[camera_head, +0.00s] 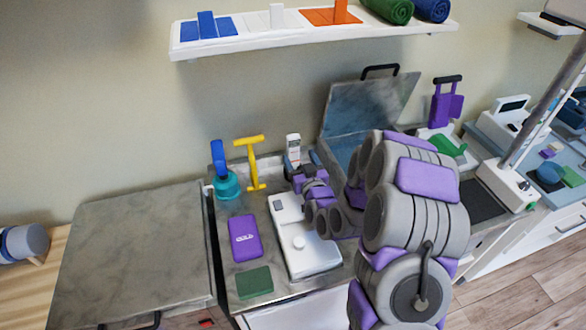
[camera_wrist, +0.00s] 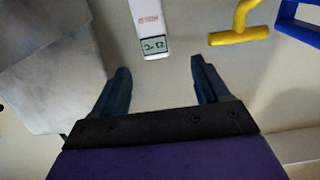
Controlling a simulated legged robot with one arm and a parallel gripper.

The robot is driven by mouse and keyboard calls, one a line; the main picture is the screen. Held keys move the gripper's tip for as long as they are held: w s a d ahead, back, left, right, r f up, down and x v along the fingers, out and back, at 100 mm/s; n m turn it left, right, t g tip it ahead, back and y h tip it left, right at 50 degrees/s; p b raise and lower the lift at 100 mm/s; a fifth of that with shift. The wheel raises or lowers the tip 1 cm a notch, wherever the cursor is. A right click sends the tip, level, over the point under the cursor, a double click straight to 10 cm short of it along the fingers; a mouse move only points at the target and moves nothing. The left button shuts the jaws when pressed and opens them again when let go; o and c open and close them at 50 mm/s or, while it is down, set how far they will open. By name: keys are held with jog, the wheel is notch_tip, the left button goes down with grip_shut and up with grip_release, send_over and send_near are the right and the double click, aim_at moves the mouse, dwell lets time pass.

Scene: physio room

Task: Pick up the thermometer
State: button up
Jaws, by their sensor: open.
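The thermometer (camera_head: 293,148) is a white upright device with a small display, standing at the back of the counter near the wall.
A yellow T-shaped tool (camera_head: 251,162) and a teal-based blue item (camera_head: 226,182) stand left of the thermometer. An open grey case (camera_head: 368,105) stands right. A white device (camera_head: 300,243), purple pack (camera_head: 244,238) and green block (camera_head: 254,282) lie in front. A shelf (camera_head: 315,36) hangs above.

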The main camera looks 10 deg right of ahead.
aim_at(295, 140)
jog(key=w, duration=0.4)
jog(key=shift+w+a+f, duration=0.1)
jog(key=shift+a, duration=0.2)
jog(key=shift+w+r+b, duration=0.15)
jog(key=shift+w+b, duration=0.4)
jog(key=shift+w, duration=0.95)
jog(key=shift+w+r+b, duration=0.1)
jog(key=shift+w+b, duration=0.45)
jog(key=shift+w, duration=0.9)
jog(key=shift+d, duration=0.1)
grip_shut()
jog(key=shift+r, duration=0.1)
